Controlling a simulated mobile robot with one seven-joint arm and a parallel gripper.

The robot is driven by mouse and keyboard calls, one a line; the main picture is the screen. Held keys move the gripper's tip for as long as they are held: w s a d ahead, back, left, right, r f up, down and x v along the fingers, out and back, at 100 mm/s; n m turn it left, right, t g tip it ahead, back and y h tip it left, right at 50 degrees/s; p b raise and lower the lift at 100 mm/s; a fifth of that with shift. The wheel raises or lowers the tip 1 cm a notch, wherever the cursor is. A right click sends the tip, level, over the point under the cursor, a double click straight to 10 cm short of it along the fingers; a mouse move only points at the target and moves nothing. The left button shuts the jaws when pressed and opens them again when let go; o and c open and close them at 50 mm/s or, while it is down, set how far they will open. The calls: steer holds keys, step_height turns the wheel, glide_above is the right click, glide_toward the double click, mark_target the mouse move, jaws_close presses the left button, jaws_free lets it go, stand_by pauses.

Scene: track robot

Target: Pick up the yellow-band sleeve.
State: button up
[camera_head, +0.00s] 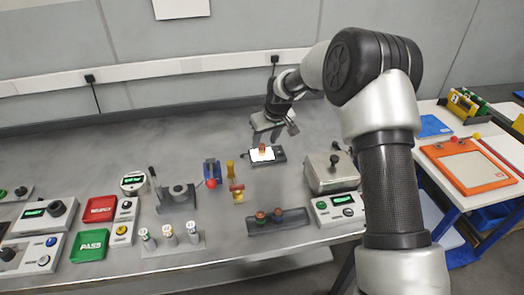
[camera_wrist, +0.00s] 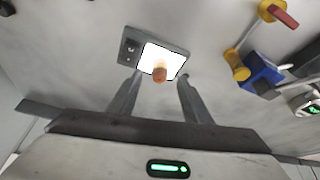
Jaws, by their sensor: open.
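A small orange-brown sleeve (camera_head: 262,148) stands on a lit white pad (camera_head: 268,156) in a dark frame near the middle of the bench. In the wrist view, the sleeve (camera_wrist: 160,73) shows on the pad, between and beyond my fingertips. I cannot make out a yellow band on it. My gripper (camera_head: 276,128) is open and empty, behind and above the pad. Two similar brown-topped pieces (camera_head: 269,215) sit in a dark rack nearer the front. Several pale cylinders (camera_head: 168,233) stand in a grey holder at front left; their band colours are too small to tell.
A blue fixture with a red ball (camera_head: 211,172) and a yellow-and-red piece (camera_head: 236,188) stand left of the pad. A metal box (camera_head: 330,174) stands to its right. Red (camera_head: 99,209) and green (camera_head: 90,245) trays lie at left. Bare bench surrounds the pad.

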mark_target(262, 145)
steer(key=shift+w+x, duration=0.1)
steer(key=shift+x, duration=1.25)
steer(key=shift+w+x, duration=0.15)
steer(key=shift+x, duration=1.2)
steer(key=shift+a+r, duration=0.15)
jaws_close()
step_height(262, 145, up, 10)
steer(key=shift+f, duration=0.2)
steer(key=shift+r, duration=0.2)
steer(key=shift+s, duration=0.1)
